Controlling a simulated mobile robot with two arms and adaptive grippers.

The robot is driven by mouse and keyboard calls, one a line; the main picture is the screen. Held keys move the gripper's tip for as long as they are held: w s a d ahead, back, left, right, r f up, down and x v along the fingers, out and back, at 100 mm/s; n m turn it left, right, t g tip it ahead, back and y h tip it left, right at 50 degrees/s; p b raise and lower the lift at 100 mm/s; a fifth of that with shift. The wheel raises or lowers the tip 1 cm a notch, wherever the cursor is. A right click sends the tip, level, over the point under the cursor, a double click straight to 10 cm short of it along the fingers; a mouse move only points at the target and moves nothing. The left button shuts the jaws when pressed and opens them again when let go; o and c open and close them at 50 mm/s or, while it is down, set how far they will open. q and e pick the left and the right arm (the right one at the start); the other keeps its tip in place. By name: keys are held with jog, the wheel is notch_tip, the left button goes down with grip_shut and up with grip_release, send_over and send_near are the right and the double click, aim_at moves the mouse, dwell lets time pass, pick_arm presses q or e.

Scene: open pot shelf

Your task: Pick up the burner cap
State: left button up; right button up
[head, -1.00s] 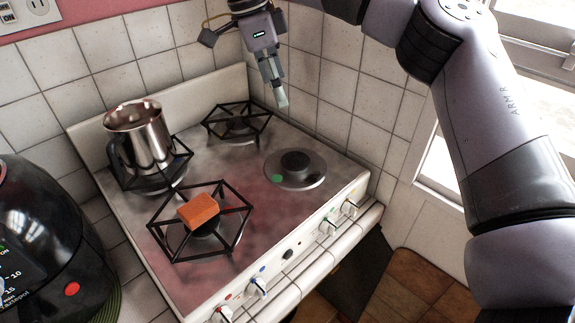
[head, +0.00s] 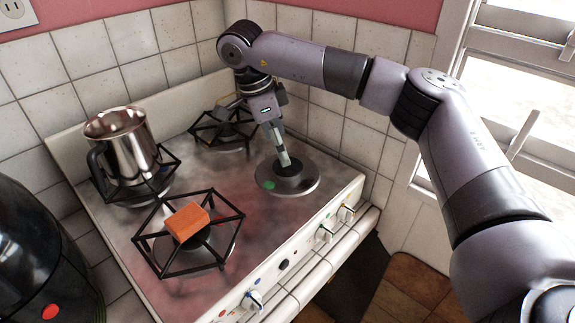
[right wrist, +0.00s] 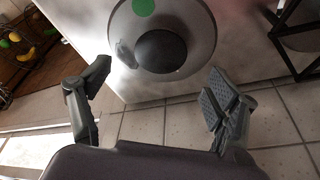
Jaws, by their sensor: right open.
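The burner cap (head: 295,169) is a dark round disc in the middle of a round metal burner plate (head: 308,181) with a green spot, on the stove's right side. In the right wrist view the cap (right wrist: 161,51) shows as a dark dome ahead of the fingers. My right gripper (head: 284,162) is open and points down close above the cap, partly covering it in the head view. In the right wrist view its fingers (right wrist: 155,78) are spread wide, with nothing between them. Whether they touch the plate I cannot tell. My left gripper is not in view.
A steel pot (head: 121,145) stands on the back left grate. An orange block (head: 187,221) lies on the front left grate (head: 151,263). Another black grate (head: 222,129) is behind the plate. Tiled walls close in the back and right. A black appliance (head: 40,240) stands at left.

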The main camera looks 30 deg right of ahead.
aim_at(288, 168)
jog(key=shift+s+d+f, duration=0.1)
jog(key=shift+f, duration=0.2)
jog(key=p+x, duration=0.1)
jog(key=x, duration=0.2)
jog(key=shift+d+f+p, duration=0.15)
jog(key=shift+f+p, duration=0.2)
jog(key=shift+p, duration=0.05)
jog(key=shift+d+f, duration=0.15)
jog(key=shift+f, duration=0.3)
jog(key=c, duration=1.3)
jog(key=shift+o, duration=0.2)
jog(key=shift+r, duration=0.15)
